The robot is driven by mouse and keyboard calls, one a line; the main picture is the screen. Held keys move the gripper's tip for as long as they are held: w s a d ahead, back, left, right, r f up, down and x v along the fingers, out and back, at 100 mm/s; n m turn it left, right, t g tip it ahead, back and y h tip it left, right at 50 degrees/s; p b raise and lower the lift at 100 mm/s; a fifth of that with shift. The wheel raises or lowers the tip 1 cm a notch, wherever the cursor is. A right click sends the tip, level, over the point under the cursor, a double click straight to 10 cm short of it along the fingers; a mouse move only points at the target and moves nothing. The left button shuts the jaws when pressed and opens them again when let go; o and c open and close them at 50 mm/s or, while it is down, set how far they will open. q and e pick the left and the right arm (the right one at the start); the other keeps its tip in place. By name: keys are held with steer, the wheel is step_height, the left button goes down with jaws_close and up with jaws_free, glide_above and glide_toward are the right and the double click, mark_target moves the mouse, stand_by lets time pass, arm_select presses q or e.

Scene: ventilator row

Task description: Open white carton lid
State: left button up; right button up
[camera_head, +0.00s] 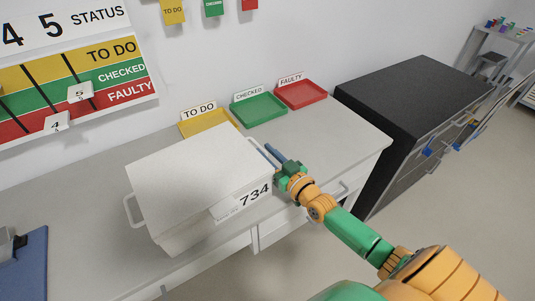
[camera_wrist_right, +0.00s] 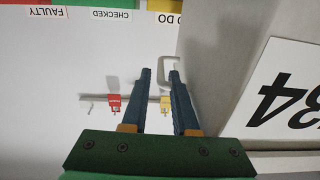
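The white carton (camera_head: 195,172) stands on the grey table with its flat lid closed on top and a label reading 734 on its front. It has a loop handle at its left end (camera_head: 131,211). In the right wrist view the carton fills the right side, with its label (camera_wrist_right: 285,100) large. A pale loop handle (camera_wrist_right: 170,68) shows just beyond the fingertips. My right gripper (camera_head: 270,150) is beside the carton's right end, fingers apart and empty; the wrist view shows the gap between its fingers (camera_wrist_right: 160,74). My left gripper is not in view.
Yellow, green (camera_head: 260,109) and red (camera_head: 302,94) trays stand along the wall behind. A thin bar with red (camera_wrist_right: 114,103) and yellow parts shows in the wrist view. A dark-topped cabinet (camera_head: 415,85) stands right. A blue object (camera_head: 25,265) lies at the left.

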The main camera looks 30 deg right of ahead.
steer(key=shift+s, duration=0.15)
steer(key=shift+c, duration=0.2)
steer(key=shift+r, duration=0.1)
jaws_close()
stand_by(1.0)
